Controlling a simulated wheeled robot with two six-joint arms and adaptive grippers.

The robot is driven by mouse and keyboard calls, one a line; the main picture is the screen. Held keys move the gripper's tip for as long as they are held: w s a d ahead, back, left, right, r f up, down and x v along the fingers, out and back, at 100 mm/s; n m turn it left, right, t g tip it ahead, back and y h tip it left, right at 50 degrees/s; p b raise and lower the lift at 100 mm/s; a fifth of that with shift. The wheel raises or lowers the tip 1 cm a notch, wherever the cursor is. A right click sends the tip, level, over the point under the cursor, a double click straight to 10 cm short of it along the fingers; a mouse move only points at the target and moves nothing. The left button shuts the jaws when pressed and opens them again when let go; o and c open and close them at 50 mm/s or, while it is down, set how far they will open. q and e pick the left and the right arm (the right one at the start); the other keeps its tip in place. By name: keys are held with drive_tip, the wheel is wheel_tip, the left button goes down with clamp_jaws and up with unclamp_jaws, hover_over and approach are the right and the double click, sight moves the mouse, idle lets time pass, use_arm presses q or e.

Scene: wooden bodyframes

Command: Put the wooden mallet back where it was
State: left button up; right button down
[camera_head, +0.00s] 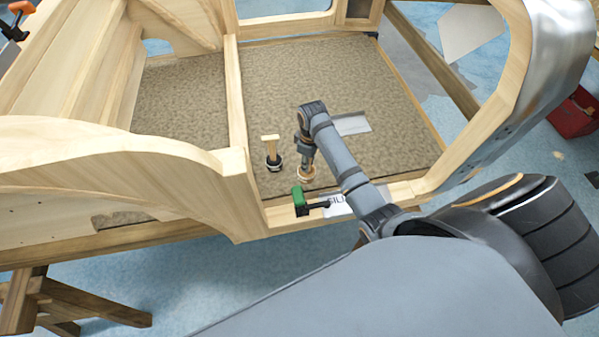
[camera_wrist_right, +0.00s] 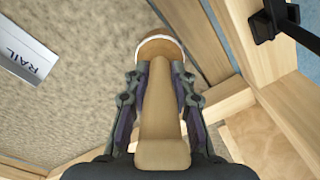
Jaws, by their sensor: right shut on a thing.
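The wooden mallet (camera_wrist_right: 166,110) is in my right gripper (camera_wrist_right: 158,98). In the right wrist view its pale handle runs between the two fingers, and its rounded head with a light band shows beyond them. In the head view my right gripper (camera_head: 307,155) points down over the brown carpeted floor panel (camera_head: 300,80), near the front rail. The mallet's head (camera_head: 308,173) shows below the fingers, upright, at or just above the panel; I cannot tell whether it touches. My left gripper is not in view.
A wooden-handled tool with a dark round base (camera_head: 272,152) stands just left of the mallet. A green clamp (camera_head: 298,201) sits on the front rail. A card (camera_head: 353,124) lies on the panel behind my gripper. A wooden post (camera_head: 236,170) rises at left.

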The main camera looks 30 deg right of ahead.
drive_tip(key=s+d+r+m+b, duration=0.1)
drive_tip(key=s+d+r+b, duration=0.1)
drive_tip(key=s+d+r, duration=0.4)
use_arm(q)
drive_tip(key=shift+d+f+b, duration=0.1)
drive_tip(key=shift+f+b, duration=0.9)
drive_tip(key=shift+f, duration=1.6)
use_arm(e)
drive_tip(key=w+a+f, duration=0.3)
drive_tip(key=w+f, duration=0.9)
drive_tip(key=w, duration=0.1)
drive_tip(key=shift+w+a, duration=0.25)
drive_tip(key=shift+w, duration=0.05)
drive_tip(key=shift+f, duration=0.1)
drive_tip(key=c, duration=1.1)
unclamp_jaws()
drive_tip(key=shift+f, duration=0.1)
